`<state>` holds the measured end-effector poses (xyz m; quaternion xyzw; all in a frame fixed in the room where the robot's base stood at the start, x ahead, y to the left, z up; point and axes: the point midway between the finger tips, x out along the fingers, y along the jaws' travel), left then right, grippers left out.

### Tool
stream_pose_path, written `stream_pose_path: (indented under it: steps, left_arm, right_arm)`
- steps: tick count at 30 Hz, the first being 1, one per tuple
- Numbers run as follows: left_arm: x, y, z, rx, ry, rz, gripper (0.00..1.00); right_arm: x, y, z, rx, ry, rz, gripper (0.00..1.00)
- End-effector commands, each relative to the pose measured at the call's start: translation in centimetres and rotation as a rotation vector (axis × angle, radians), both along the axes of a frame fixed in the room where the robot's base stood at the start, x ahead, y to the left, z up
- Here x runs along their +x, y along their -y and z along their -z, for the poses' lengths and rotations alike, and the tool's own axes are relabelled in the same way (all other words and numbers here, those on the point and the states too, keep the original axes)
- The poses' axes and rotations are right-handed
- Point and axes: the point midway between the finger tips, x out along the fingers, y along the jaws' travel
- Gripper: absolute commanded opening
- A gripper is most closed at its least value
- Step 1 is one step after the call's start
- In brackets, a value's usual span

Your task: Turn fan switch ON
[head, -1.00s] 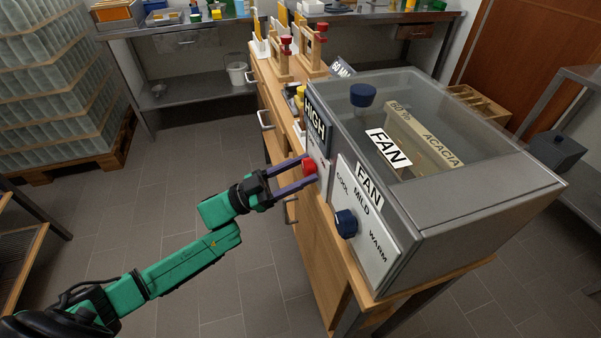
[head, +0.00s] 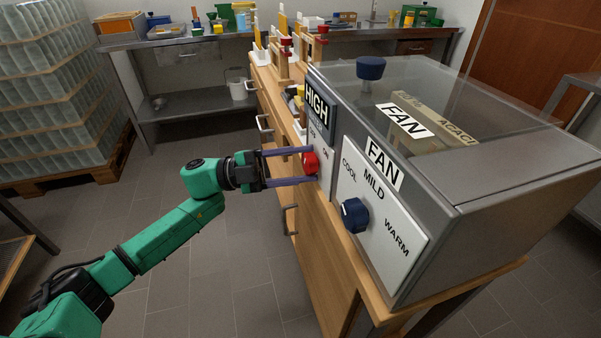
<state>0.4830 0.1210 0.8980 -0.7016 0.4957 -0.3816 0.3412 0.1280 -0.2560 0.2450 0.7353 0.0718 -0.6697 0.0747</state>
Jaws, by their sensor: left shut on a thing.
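A red knob (head: 310,163) sits on a light panel (head: 322,172) with OFF and ON lettering, on the front of a grey, glass-topped box (head: 470,190). My left gripper (head: 316,165) is shut on the red knob, one dark finger above it and one below. The fingers partly hide the panel, and I cannot tell which way the knob points. A dark HIGH sign (head: 317,107) is above it. To its right, a white panel (head: 400,255) reads FAN, COOL, MILD, WARM and carries a blue knob (head: 354,215). My right gripper is not in view.
The box stands on a wooden cabinet (head: 318,262) with handles that stick out. Another blue knob (head: 371,68) is on the glass top. A metal bench (head: 185,42) is at the back, stacked glass jars (head: 55,90) at the left. The floor (head: 200,275) left of the cabinet is clear.

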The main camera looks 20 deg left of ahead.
Motion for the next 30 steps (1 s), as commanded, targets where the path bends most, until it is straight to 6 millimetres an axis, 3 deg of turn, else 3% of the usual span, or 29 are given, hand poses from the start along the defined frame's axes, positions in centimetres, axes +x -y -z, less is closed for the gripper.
stream_pose_path:
  steps: [3,12,30]
  left_arm:
    - [0.0,0.0,0.2,0.048,0.075,0.0,0.0]
    - [0.0,0.0,0.1,0.125,0.196,0.001,0.0]
    - [0.0,0.0,0.0,0.147,0.229,0.001,0.0]
  right_arm:
    - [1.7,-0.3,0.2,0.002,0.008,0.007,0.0]
    - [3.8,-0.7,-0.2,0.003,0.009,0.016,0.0]
    - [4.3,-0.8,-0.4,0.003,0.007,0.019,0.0]
